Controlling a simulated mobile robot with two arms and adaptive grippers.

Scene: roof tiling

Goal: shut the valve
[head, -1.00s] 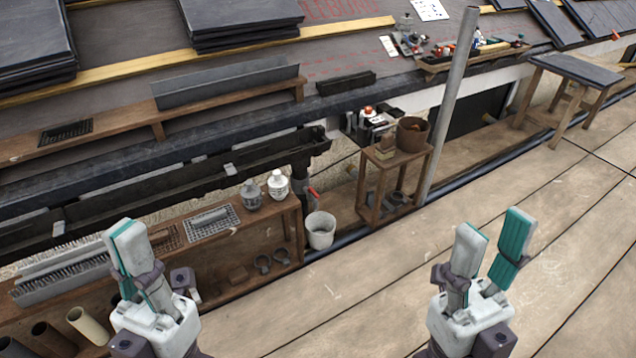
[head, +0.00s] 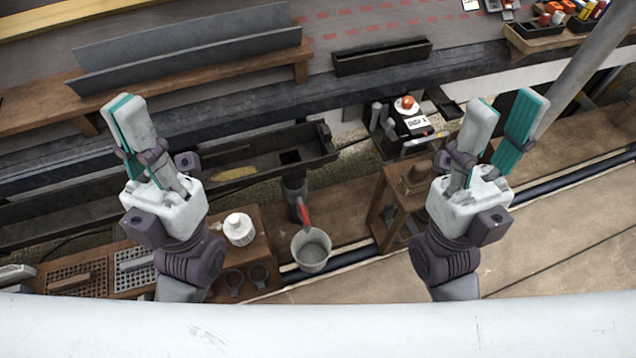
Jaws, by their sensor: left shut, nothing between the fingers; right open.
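The valve shows as a red lever (head: 304,212) on the dark downpipe (head: 294,188) below the gutter's end. The lever slants down along the pipe, just above a pale bucket (head: 311,262). My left gripper (head: 125,108) is shut and empty, up and to the left of the valve, in front of the gutter. My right gripper (head: 504,112) is open and empty, up and to the right of the valve. Neither gripper touches the lever. The valve's body is too small to make out clearly.
A small wooden stand (head: 393,190) is to the right, partly behind my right gripper. The dark gutter (head: 262,165) runs above. The plank floor (head: 370,278) at lower right is clear.

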